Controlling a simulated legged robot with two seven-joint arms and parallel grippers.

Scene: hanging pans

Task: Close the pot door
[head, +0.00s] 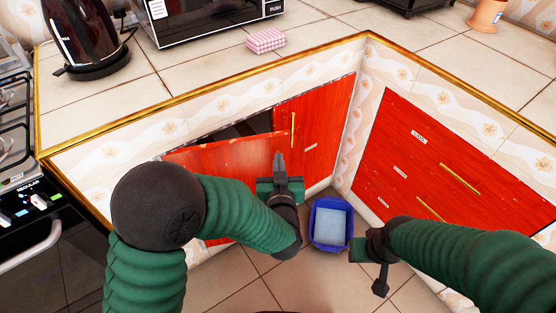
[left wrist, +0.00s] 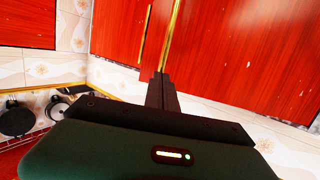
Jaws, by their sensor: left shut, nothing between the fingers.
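The red cabinet door (head: 225,152) under the counter at left stands partly open, with a dark gap (head: 240,128) above its top edge. Its lower part is hidden behind my left arm. A red door (head: 318,125) with a gold handle (head: 293,130) sits beside it and looks closed. My left gripper (head: 280,158) is shut and empty, pointing toward the doors near the open door's right end. In the left wrist view its fingers (left wrist: 161,78) are together, just below a gold handle (left wrist: 173,35) on red panels. My right gripper (head: 380,284) is low over the floor, away from the doors.
A blue bin (head: 331,224) stands on the tiled floor between my grippers. Red drawers (head: 440,165) with gold handles are at right. The stove (head: 30,205) is at far left. On the counter are a kettle (head: 85,38), a microwave (head: 205,15) and a pink checked cloth (head: 266,41).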

